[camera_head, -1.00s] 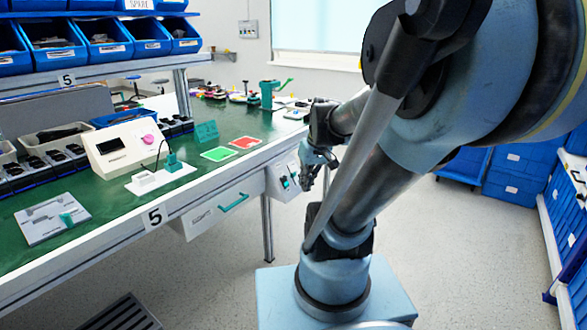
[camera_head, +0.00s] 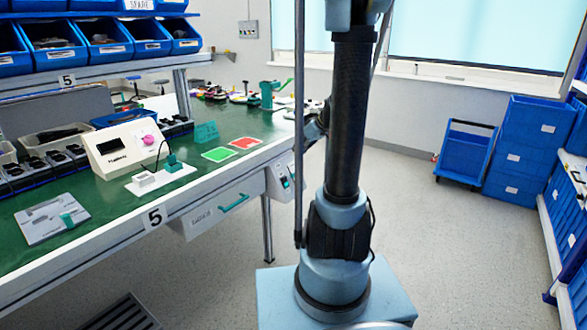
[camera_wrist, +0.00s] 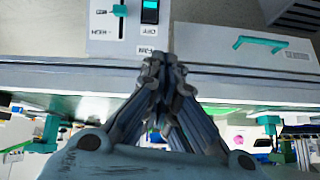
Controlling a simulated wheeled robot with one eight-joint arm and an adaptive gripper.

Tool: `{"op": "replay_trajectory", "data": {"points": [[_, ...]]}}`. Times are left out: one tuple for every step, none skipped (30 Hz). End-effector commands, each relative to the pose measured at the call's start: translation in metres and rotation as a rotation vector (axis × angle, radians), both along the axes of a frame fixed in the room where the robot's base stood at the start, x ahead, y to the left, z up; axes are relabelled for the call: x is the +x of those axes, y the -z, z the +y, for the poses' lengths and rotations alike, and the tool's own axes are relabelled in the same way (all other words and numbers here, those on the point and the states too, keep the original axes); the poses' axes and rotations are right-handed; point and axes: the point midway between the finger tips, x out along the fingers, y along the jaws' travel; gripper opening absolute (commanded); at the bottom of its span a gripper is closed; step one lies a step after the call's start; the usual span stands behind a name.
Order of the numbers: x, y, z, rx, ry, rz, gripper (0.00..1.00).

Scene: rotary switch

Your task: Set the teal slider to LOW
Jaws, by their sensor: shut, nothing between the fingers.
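A teal slider knob (camera_wrist: 120,10) sits on a vertical slot in a white control panel (camera_wrist: 103,12), at the top of the wrist view. The panel's lettering is too small and tilted to read surely. In the head view the white panel (camera_head: 275,183) hangs at the right end of the bench, partly behind my arm. My gripper (camera_wrist: 163,68) is shut and empty in the wrist view. Its fingers point up at the panel's near edge, below and right of the slider, apart from the knob. In the head view my gripper is hidden behind my arm.
A teal rocker switch (camera_wrist: 150,12) is just right of the slider. A drawer with a teal handle (camera_wrist: 262,43) is farther right; this handle also shows in the head view (camera_head: 233,203). The green bench (camera_head: 110,200) carries a beige meter box (camera_head: 122,147).

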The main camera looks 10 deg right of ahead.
Motion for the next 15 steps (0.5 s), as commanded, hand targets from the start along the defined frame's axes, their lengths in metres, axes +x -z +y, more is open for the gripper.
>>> {"op": "replay_trajectory", "data": {"points": [[0.013, 0.003, -0.006, 0.005, -0.011, -0.022, 0.00], [0.020, 0.005, -0.008, 0.009, -0.020, -0.037, 0.00], [0.028, 0.007, -0.012, 0.012, -0.032, -0.056, 0.00], [0.035, 0.009, -0.014, 0.014, -0.041, -0.071, 0.00], [0.040, 0.011, -0.016, 0.016, -0.049, -0.085, 0.00], [0.048, 0.013, -0.020, 0.018, -0.058, -0.102, 0.00], [0.053, 0.015, -0.022, 0.019, -0.065, -0.115, 0.00], [0.057, 0.017, -0.024, 0.021, -0.070, -0.127, 0.00], [0.062, 0.019, -0.026, 0.022, -0.078, -0.141, 0.00], [0.066, 0.020, -0.028, 0.023, -0.083, -0.151, 0.00], [0.069, 0.021, -0.030, 0.023, -0.087, -0.159, 0.00], [0.072, 0.023, -0.031, 0.024, -0.092, -0.168, 0.00], [0.074, 0.024, -0.032, 0.025, -0.094, -0.174, 0.00], [0.076, 0.024, -0.033, 0.025, -0.096, -0.179, 0.00], [0.077, 0.025, -0.033, 0.026, -0.099, -0.183, 0.00]]}}
